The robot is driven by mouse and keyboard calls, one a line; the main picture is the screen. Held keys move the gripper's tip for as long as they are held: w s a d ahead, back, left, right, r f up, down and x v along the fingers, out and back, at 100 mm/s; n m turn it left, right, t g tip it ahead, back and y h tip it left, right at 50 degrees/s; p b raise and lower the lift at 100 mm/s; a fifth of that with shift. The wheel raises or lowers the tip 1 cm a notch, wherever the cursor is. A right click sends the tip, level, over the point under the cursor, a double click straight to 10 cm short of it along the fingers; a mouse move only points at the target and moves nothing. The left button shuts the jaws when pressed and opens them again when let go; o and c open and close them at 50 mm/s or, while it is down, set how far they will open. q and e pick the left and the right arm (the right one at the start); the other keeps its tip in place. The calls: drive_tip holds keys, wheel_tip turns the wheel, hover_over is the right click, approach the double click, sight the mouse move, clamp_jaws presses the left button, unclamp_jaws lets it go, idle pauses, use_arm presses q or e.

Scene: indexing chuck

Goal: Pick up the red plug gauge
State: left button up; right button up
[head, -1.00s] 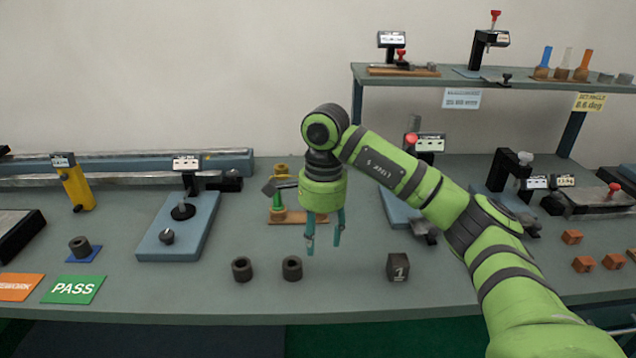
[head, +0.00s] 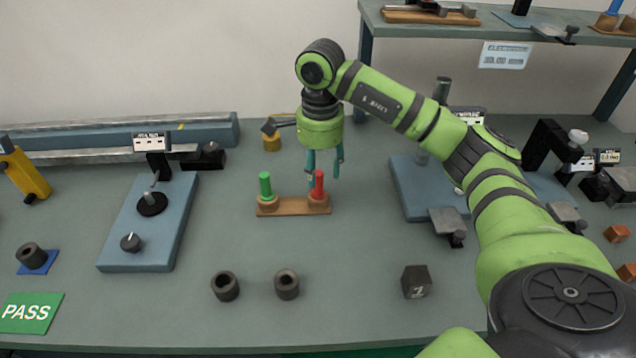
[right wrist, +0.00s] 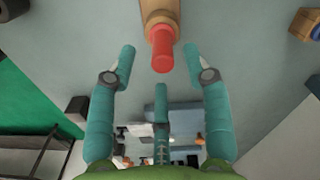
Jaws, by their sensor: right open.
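The red plug gauge (head: 319,186) stands upright in the right end of a small wooden holder (head: 293,207). A green plug gauge (head: 265,186) stands in the left end. My right gripper (head: 325,178) is open and empty, with its teal fingertips right by the red gauge in the head view. In the right wrist view the red plug gauge (right wrist: 162,50) shows at the top middle, near the gap between the spread fingers (right wrist: 159,70), and no finger appears to touch it. My left gripper is not in view.
Two dark rings (head: 287,284) and a numbered dark block (head: 416,281) lie in front of the holder. A blue gauge stand (head: 150,240) is at the left, and another blue base (head: 415,190) is at the right. Bare table lies around the holder.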

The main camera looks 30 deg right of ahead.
sight(318, 189)
drive_tip(key=f, duration=0.2)
drive_tip(key=f+p, duration=0.1)
drive_tip(key=f, duration=0.1)
drive_tip(key=shift+w+a, duration=0.1)
drive_tip(key=shift+w, duration=0.1)
clamp_jaws()
drive_tip(key=shift+r, duration=0.1)
